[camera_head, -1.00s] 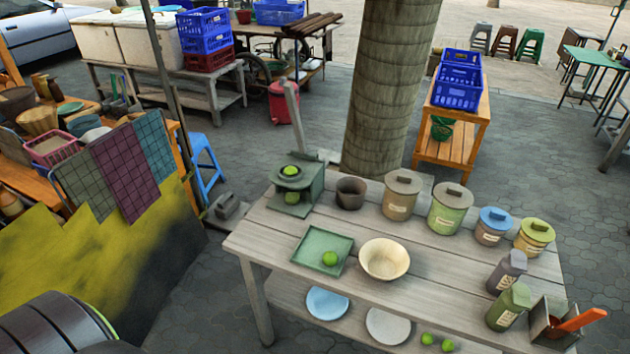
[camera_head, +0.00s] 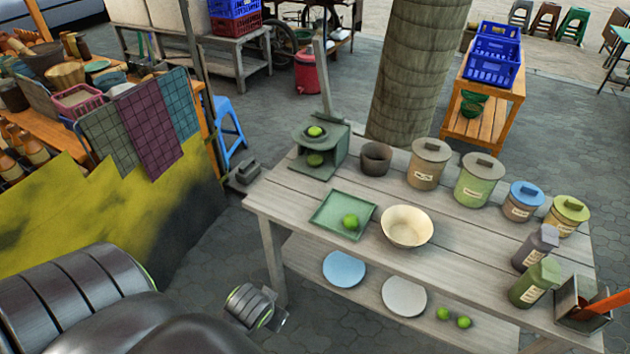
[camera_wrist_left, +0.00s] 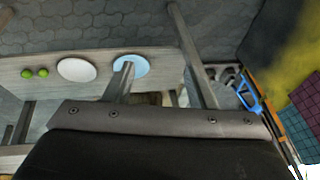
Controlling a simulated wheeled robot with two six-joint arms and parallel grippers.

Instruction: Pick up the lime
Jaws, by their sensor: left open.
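A lime (camera_head: 351,222) lies on a square green tray (camera_head: 328,212) on the wooden table. Another lime (camera_head: 315,131) sits on top of a green-grey stand (camera_head: 330,150), with one more (camera_head: 315,159) inside it. Two limes (camera_head: 453,318) lie on the lower shelf; they also show in the left wrist view (camera_wrist_left: 35,73). My left gripper (camera_head: 274,318) is at the lower left of the head view, left of the table's front and apart from the limes. In the left wrist view its fingers (camera_wrist_left: 162,88) are apart and empty. My right gripper is not in view.
A cream bowl (camera_head: 406,227) stands right of the tray. A dark cup (camera_head: 375,158) and lidded jars (camera_head: 475,180) line the back. A blue plate (camera_head: 344,268) and a white plate (camera_head: 404,296) are on the lower shelf. A table leg (camera_head: 273,262) stands near my gripper.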

